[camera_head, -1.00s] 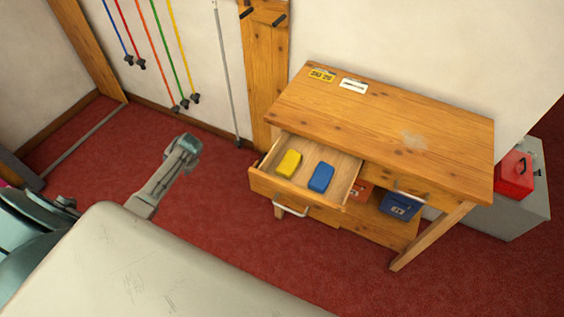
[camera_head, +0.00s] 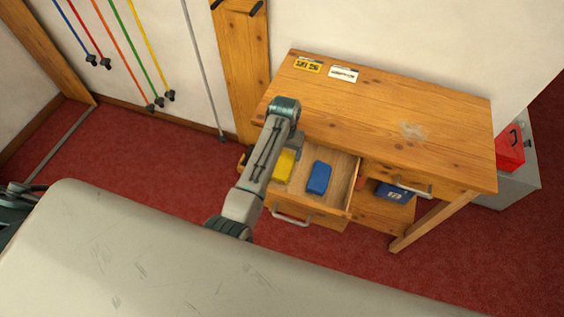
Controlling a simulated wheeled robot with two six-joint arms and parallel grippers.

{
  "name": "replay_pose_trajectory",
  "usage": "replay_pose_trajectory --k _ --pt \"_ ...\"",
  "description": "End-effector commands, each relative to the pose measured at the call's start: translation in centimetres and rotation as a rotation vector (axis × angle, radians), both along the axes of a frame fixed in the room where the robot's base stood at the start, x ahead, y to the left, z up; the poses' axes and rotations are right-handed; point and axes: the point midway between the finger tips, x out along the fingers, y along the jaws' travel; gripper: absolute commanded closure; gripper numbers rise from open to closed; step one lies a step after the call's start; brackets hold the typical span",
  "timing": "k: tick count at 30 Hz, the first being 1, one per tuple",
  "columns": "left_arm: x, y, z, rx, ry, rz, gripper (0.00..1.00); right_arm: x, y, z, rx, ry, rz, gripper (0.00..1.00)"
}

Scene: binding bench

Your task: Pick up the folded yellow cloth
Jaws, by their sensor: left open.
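The folded yellow cloth (camera_head: 283,167) lies in the open drawer (camera_head: 340,199) of the wooden bench, on the left side. My left arm reaches across its left part and hides some of it. A folded blue cloth (camera_head: 319,177) lies to its right, apart from it. My left gripper (camera_head: 296,154) is open and points down over the drawer, close to the yellow cloth's upper right. Its fingertips are small and partly hidden, and I cannot tell whether they touch the cloth. My right gripper is not in view.
The bench top (camera_head: 390,115) rises behind the drawer, with a yellow label (camera_head: 308,66) and a white label (camera_head: 344,74). A blue box (camera_head: 394,192) sits on the shelf below. A red box (camera_head: 510,150) stands at the right. Red floor lies open left of the bench.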

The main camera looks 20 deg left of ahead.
Motion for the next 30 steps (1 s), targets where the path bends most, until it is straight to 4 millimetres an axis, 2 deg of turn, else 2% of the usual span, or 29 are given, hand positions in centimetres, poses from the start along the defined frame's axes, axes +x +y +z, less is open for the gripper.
replay_pose_trajectory --k 3,11,19,29,30 --pt "0.1 0.1 -1.4 0.002 0.0 0.001 0.27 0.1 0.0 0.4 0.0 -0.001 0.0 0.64" --pt "0.1 0.1 -3.2 0.003 0.002 0.001 0.27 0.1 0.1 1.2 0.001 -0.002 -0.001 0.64" --pt "0.2 0.0 -6.7 0.003 0.0 0.001 0.27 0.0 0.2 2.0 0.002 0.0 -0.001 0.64" --pt "0.2 0.0 -7.4 0.003 -0.002 0.001 0.27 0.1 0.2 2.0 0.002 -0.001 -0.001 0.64" --pt "0.2 0.0 -7.4 0.003 -0.002 0.001 0.33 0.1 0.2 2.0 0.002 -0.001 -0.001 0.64"
